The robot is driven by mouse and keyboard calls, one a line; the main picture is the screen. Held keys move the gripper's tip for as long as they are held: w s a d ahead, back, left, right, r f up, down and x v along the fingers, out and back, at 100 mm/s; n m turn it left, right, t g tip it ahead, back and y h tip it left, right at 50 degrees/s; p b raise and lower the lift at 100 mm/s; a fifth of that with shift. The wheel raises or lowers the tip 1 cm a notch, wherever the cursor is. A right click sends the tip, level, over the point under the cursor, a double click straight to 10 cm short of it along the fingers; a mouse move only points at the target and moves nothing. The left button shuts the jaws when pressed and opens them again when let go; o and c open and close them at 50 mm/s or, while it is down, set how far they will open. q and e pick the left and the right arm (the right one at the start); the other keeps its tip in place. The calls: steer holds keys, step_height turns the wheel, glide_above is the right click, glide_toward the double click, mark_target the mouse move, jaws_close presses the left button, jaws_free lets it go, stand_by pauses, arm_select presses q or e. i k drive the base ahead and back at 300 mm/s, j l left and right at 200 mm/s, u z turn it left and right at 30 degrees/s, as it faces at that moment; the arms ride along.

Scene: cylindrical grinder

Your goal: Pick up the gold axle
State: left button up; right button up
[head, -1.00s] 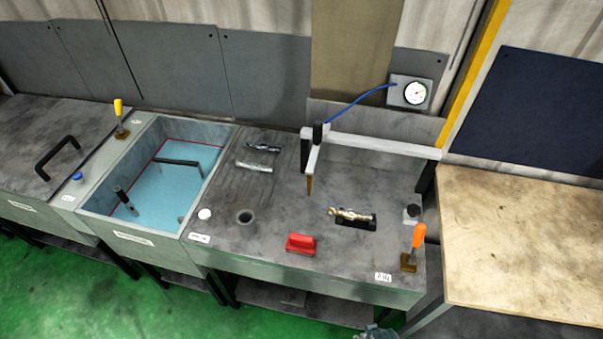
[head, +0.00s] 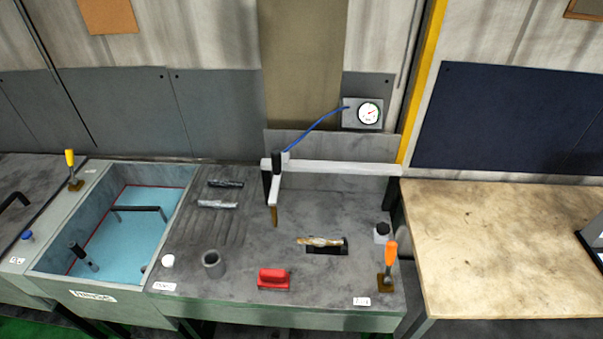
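The gold axle (head: 320,241) lies level on a small black holder (head: 327,249) on the grey workbench, right of the middle of the head view. Nothing touches it apart from the holder. Two darker, silvery axle-like parts, an upper one (head: 226,184) and a lower one (head: 217,204), lie on the ribbed area at the bench's back left. Neither of my grippers shows in the head view.
A white arm (head: 335,167) with a hanging probe stands behind the axle. A red block (head: 273,279) sits in front, an orange-handled lever (head: 391,262) to the right. A blue-floored basin (head: 135,222) is left, a wooden table (head: 500,240) right.

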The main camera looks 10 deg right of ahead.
mark_target(319, 241)
steer(key=k+l+u, duration=0.1)
steer(key=l+u, duration=0.2)
steer(key=k+l+u, duration=0.15)
steer(key=l+u, duration=0.15)
steer(key=k+l+u, duration=0.15)
steer(key=l+u, duration=0.15)
steer(key=l, duration=0.15)
steer(key=k+l+u, duration=0.3)
steer(key=i, duration=0.1)
